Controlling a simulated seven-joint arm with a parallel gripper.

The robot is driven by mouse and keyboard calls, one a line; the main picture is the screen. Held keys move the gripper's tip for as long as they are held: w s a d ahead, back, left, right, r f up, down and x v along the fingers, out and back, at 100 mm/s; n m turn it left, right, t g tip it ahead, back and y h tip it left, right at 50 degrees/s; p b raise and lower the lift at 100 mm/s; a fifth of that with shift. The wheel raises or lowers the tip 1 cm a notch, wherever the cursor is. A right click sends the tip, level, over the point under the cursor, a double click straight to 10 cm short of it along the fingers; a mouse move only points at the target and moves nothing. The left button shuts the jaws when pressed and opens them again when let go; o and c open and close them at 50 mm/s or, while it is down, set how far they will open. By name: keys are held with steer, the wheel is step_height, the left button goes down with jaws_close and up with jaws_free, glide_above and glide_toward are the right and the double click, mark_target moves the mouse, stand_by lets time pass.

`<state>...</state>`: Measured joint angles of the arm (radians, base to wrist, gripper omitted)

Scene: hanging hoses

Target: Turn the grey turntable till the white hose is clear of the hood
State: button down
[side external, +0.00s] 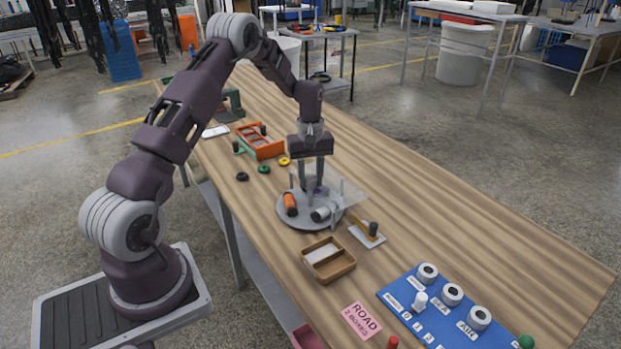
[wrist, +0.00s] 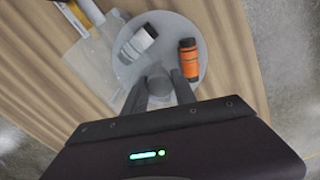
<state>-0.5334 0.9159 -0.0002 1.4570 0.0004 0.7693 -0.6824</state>
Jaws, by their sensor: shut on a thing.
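The round grey turntable (side external: 299,224) lies on the wooden bench, and it fills the upper middle of the wrist view (wrist: 182,22). An orange hose piece with dark ends (side external: 290,204) lies on its left side; it also shows in the wrist view (wrist: 188,60). The white hose piece (side external: 322,214) lies near the opposite edge, also in the wrist view (wrist: 138,44). The clear hood (side external: 350,192) stands over that edge; in the wrist view (wrist: 92,66) its edge meets or slightly overlaps the white hose. My gripper (side external: 312,200) points down, shut on a grey post (wrist: 158,82) at the turntable's middle.
A wooden tray (side external: 345,271) and a small stand with a black-tipped lever (side external: 367,235) sit close in front of the turntable. A blue panel with knobs (side external: 445,310) and a pink card (side external: 361,321) lie nearer. An orange crate (side external: 260,140) and small rings stand behind. The right bench is clear.

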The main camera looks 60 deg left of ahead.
steer(key=shift+w+r+m, duration=0.1)
steer(key=shift+m, duration=10.2)
steer(key=c, duration=1)
jaws_free()
